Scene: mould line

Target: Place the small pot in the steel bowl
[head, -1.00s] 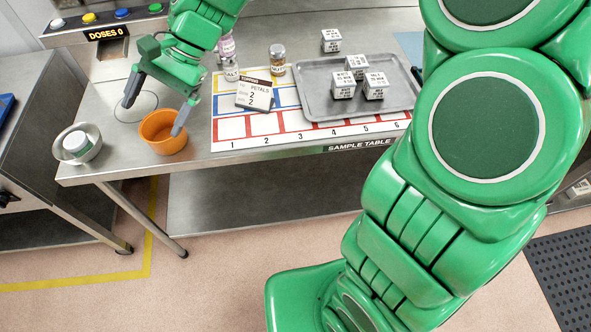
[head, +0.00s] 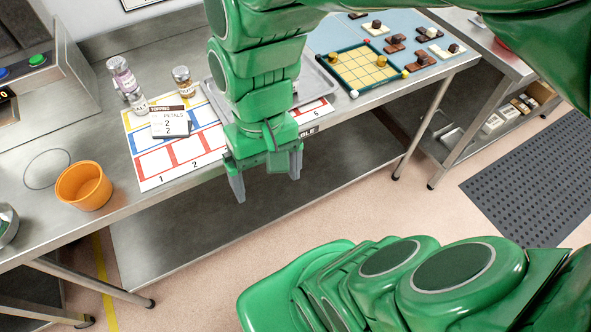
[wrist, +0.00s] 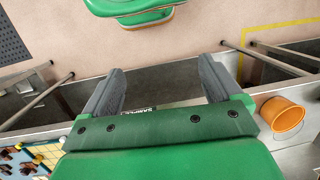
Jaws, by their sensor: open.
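The steel bowl (head: 8,236) is cut off by the left edge of the head view, at the table's left end. Only a sliver of its inside shows, so I cannot make out the small pot there now.
An orange tub (head: 84,186) stands between the bowl and the numbered mat (head: 160,171). A grey tray (head: 318,90) is partly behind my arm. A game board (head: 357,71) lies farther right.

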